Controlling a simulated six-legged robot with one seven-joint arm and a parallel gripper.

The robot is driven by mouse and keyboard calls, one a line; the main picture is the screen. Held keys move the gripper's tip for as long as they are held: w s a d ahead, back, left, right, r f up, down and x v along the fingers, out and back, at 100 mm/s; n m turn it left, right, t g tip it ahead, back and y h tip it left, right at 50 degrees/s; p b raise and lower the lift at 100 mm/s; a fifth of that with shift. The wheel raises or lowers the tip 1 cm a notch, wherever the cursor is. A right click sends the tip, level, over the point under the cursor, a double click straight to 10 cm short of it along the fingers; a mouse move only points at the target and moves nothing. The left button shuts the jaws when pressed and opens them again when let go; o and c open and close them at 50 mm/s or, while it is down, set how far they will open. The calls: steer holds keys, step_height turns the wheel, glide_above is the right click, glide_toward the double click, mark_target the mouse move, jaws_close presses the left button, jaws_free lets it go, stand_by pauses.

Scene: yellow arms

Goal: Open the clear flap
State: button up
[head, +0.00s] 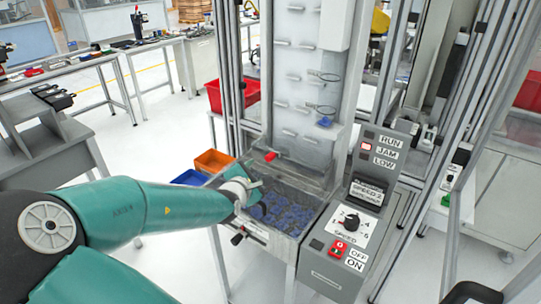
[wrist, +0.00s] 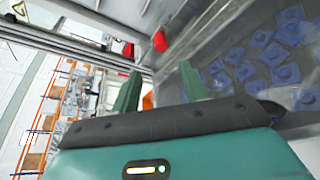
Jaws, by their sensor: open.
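A machine hopper (head: 262,234) holds many small blue parts (head: 280,212), also visible at right in the wrist view (wrist: 285,72). A see-through panel that looks like the clear flap (head: 305,178) is at the hopper's back; its exact edges and angle are hard to tell. A red knob (head: 271,156) sits at the upper left of the hopper; it also shows beyond the fingers in the wrist view (wrist: 159,41). My gripper (head: 250,186) is over the hopper's left side, just below and left of the knob. In the wrist view its green fingers (wrist: 160,88) are apart, with nothing held between them.
A control box (head: 345,225) with a speed dial and a red button stands right of the hopper. Orange (head: 213,160) and blue (head: 190,177) bins are to its left. A metal post (head: 228,75) rises beside the upright peg board (head: 295,75).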

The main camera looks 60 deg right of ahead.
mark_target(269, 159)
steer(key=shift+s+r, duration=0.1)
steer(key=shift+s, duration=0.1)
steer(key=shift+x, duration=0.8)
steer(key=shift+s+d, duration=0.15)
steer(key=shift+x, duration=0.95)
steer(key=shift+d, duration=0.2)
steer(key=shift+w+x, duration=0.15)
steer(key=shift+x, duration=2.1)
steer(key=shift+w+x, duration=0.1)
steer(key=shift+x, duration=2.2)
